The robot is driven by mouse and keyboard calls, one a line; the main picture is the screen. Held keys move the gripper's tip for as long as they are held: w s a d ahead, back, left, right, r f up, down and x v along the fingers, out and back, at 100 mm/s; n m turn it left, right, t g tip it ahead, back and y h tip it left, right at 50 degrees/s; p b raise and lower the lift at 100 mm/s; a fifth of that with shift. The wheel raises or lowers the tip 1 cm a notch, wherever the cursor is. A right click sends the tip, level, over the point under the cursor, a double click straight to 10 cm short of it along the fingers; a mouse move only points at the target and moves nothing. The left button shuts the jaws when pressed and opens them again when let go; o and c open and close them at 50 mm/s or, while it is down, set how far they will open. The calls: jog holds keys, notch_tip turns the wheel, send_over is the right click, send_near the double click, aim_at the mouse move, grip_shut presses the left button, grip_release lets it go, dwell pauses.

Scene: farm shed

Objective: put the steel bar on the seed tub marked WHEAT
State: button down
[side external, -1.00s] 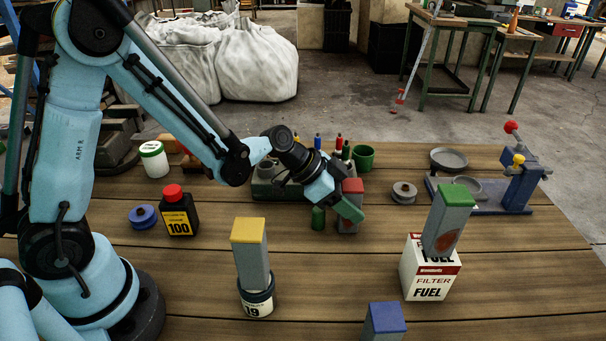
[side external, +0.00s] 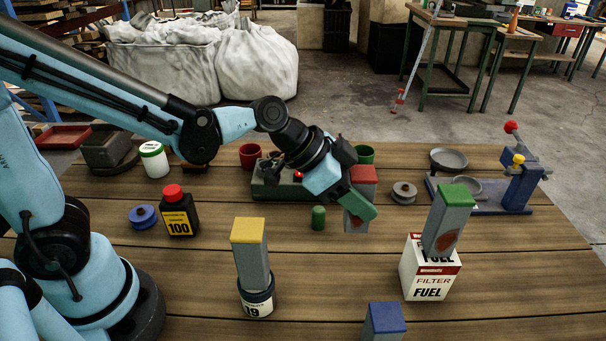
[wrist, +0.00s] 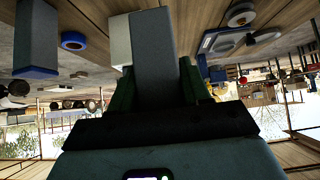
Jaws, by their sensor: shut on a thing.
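My gripper (side external: 360,203) has green fingers shut on a grey bar with a red top (side external: 363,174), right of the table's middle in the side view. A dark reddish patch shows low on the bar, and the fingers hide part of it. Whether its foot touches the table cannot be told. The held bar also fills the middle of the wrist view (wrist: 155,45), between the fingers. A yellow-topped grey bar (side external: 250,255) stands on a dark-rimmed tub (side external: 258,305) whose label shows "19". A green-topped grey bar (side external: 446,222) stands at a FUEL box (side external: 430,275). I can read WHEAT nowhere.
A blue-topped bar (side external: 384,320) stands at the front edge. A small green cylinder (side external: 319,217) is left of the held bar. A black bottle (side external: 180,213), a blue reel (side external: 143,217) and a grey reel (side external: 403,192) stand nearby. A blue stand (side external: 490,192) is at right.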

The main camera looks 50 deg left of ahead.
jog(key=a+r+n+t+y, duration=0.1)
jog(key=a+r+n+y, duration=0.15)
jog(key=a+n, duration=0.45)
jog(key=s+a+r+n+y, duration=0.15)
jog(key=a+y, duration=0.25)
jog(key=a, duration=0.7)
jog(key=a+r+n+t+y, duration=0.1)
jog(key=a+r+n+y, duration=0.1)
jog(key=a+n+y, duration=0.5)
jog(key=s+a+r+n+g+y, duration=0.1)
jog(key=s+a+r+n+g, duration=0.2)
jog(key=a, duration=0.6)
jog(key=s+a+r+n+g, duration=0.1)
jog(key=s+a+n+g, duration=0.1)
jog(key=s+a+n, duration=0.35)
jog(key=m, duration=0.2)
send_over(150, 147)
notch_tip(150, 147, down, 7)
jog(key=shift+a+f, duration=0.1)
jog(key=shift+f, duration=1.65)
jog(key=c, duration=0.5)
grip_release()
jog(key=shift+f, duration=0.15)
